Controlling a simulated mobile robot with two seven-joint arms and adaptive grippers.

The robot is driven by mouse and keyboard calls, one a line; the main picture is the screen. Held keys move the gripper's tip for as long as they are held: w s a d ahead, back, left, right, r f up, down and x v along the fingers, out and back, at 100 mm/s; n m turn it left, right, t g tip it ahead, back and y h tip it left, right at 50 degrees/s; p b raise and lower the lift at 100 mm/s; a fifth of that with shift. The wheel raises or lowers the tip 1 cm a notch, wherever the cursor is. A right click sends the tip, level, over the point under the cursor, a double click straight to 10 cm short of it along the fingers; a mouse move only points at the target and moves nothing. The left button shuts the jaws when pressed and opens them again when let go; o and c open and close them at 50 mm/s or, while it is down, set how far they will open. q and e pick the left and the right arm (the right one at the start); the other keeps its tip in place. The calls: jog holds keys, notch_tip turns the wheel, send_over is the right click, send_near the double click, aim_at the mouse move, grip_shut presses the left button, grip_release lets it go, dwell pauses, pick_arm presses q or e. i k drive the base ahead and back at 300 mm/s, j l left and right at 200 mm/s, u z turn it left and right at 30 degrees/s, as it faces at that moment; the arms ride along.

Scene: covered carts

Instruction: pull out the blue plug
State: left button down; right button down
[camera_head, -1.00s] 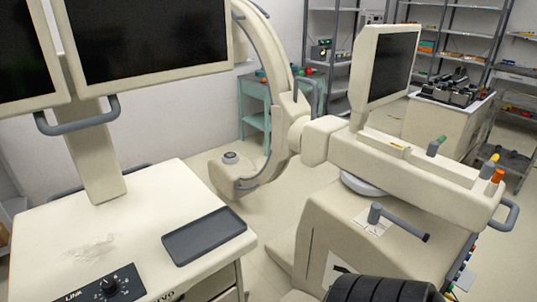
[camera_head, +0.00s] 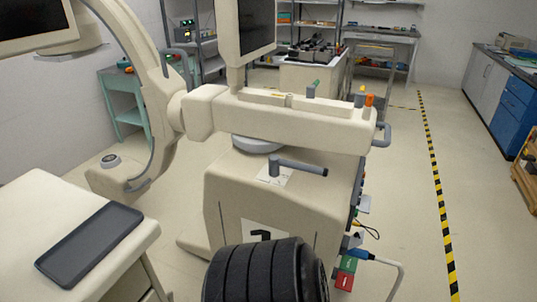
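A small blue plug (camera_head: 360,254) is low on the right side of the beige wheeled machine (camera_head: 232,195). A white cable (camera_head: 398,272) leads from it to the right and bends down out of the picture. The plug appears seated at the machine's side, but its socket is too small to make out. A red and green block (camera_head: 346,272) is just below and left of it. Neither of my grippers is in view.
A black ribbed shape (camera_head: 262,272) covers the machine's lower front. A beige cart with a dark tray (camera_head: 90,243) stands at the left. Open floor lies right of the machine, crossed by a yellow-black stripe (camera_head: 435,185). Blue drawers (camera_head: 513,115) stand far right.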

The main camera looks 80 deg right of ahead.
aim_at(364, 254)
jog(key=i+z, duration=0.15)
jog(key=z, duration=0.3)
jog(key=i+j+z, duration=0.1)
jog(key=z, duration=0.35)
jog(key=i, duration=0.1)
